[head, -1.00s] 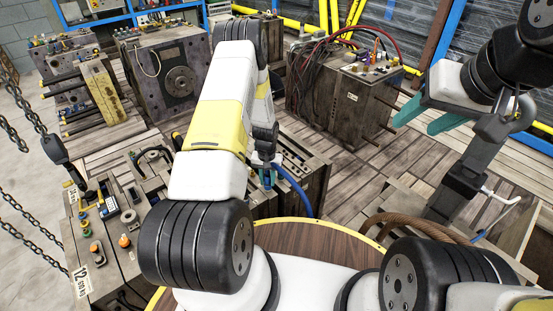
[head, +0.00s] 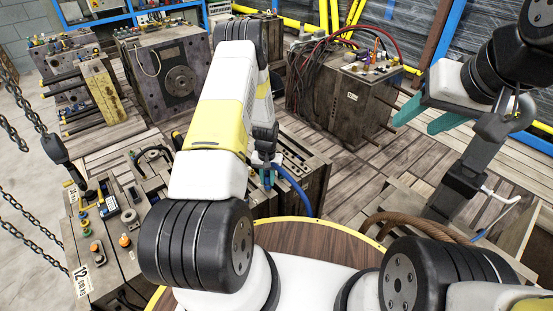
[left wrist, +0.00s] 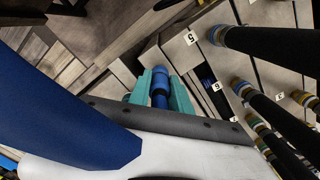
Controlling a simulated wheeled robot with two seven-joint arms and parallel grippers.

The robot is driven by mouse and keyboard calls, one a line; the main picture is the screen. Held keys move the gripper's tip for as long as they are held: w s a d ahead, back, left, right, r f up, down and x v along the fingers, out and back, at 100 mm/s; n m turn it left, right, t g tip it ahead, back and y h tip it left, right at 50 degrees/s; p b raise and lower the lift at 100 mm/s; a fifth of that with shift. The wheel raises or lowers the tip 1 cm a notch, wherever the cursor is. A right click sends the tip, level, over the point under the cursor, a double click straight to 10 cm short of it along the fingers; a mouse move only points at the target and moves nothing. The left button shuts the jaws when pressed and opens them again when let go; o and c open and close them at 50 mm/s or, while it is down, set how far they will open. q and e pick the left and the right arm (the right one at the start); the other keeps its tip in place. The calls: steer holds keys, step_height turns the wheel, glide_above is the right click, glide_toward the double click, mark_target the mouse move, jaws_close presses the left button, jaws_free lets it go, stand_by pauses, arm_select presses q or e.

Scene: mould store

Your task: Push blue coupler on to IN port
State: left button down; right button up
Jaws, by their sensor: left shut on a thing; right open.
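My left gripper (head: 267,180) is at the side of a mould block in the middle of the head view, partly behind my own arm. In the left wrist view its teal fingers (left wrist: 160,92) are shut on the blue coupler (left wrist: 160,88). The coupler's far end points at a grey-brown mould face (left wrist: 178,55); I cannot tell whether it touches. A blue hose (head: 296,188) curves down from the gripper. The IN port cannot be made out. My right gripper (head: 424,112) is open and empty, in the air at the right.
In the left wrist view, dark hoses (left wrist: 265,42) with coloured collars run close on the right, beside number tags such as 5 (left wrist: 190,38). A mould with red and black hoses (head: 345,95) stands behind. Chains (head: 30,110) hang at the left.

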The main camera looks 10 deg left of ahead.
arm_select(q)
steer(key=c, duration=1.1)
jaws_free()
steer(key=shift+f, duration=0.1)
step_height(320, 180, up, 8)
steer(key=shift+f, duration=0.1)
steer(key=s+d+r+t, duration=0.1)
steer(key=s+r+t, duration=0.15)
steer(key=r, duration=1.25)
steer(key=s+d+r+t, duration=0.1)
steer(key=s+d+r, duration=0.15)
steer(key=r, duration=1.35)
steer(key=s+d+r+t+h, duration=0.1)
steer(key=s+r, duration=0.5)
steer(key=s, duration=0.4)
steer(key=s+d+r+m+t+h, duration=0.1)
steer(key=s+d+r, duration=0.1)
steer(key=s+r, duration=0.4)
steer(key=s, duration=0.5)
steer(key=shift+r+t, duration=0.35)
steer(key=shift+r, duration=0.05)
